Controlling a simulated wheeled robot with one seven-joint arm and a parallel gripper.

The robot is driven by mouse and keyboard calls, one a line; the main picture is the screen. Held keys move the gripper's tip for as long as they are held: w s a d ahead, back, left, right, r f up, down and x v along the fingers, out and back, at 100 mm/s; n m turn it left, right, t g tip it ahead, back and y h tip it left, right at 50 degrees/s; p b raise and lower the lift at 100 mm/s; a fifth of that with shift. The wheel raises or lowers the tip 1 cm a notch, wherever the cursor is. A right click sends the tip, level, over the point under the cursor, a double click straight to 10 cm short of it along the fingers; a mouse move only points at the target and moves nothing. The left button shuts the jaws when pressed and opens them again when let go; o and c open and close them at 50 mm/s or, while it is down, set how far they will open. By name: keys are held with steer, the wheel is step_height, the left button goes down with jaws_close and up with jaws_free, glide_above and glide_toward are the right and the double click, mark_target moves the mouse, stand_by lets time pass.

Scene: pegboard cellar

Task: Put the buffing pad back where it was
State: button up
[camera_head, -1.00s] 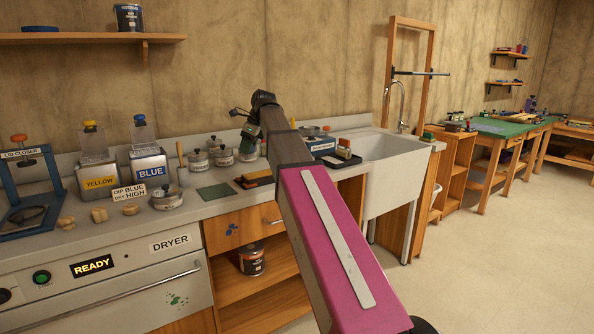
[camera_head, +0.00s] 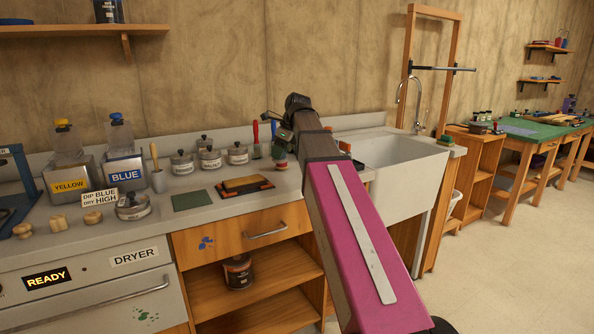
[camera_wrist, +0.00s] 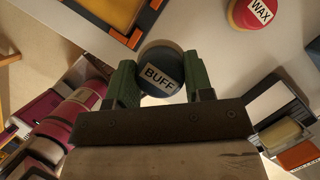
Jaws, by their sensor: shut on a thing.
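The buffing pad (camera_wrist: 160,70) is a round dark blue-grey pad with a white BUFF label. In the wrist view it sits between the two green fingers of my gripper (camera_wrist: 160,78), which are shut on it. In the head view my gripper (camera_head: 281,147) is over the counter, left of the sink, and my arm partly hides it. I cannot tell how high the pad is above the counter. A red round pad labelled WAX (camera_wrist: 254,12) lies on the counter, apart from my gripper.
A dark tray with orange corners (camera_head: 262,188) holds a yellow-orange block, left of my gripper. A green square mat (camera_head: 192,201) lies farther left. Several lidded jars (camera_head: 210,158) stand behind. The white sink (camera_head: 392,170) is to the right, and counter shows bare near the tray.

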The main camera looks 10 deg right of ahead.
steer(key=d+f, duration=0.1)
steer(key=d, duration=0.1)
steer(key=w+d+f, duration=0.1)
steer(key=d, duration=0.1)
steer(key=w+d+f, duration=0.1)
steer(key=shift+d+f, duration=0.35)
steer(key=shift+d, duration=0.05)
steer(key=shift+f, duration=2.05)
steer(key=o, duration=0.9)
steer(key=shift+f, duration=0.1)
steer(key=shift+c, duration=0.2)
steer(key=v, duration=1.2)
steer(key=shift+s, duration=0.15)
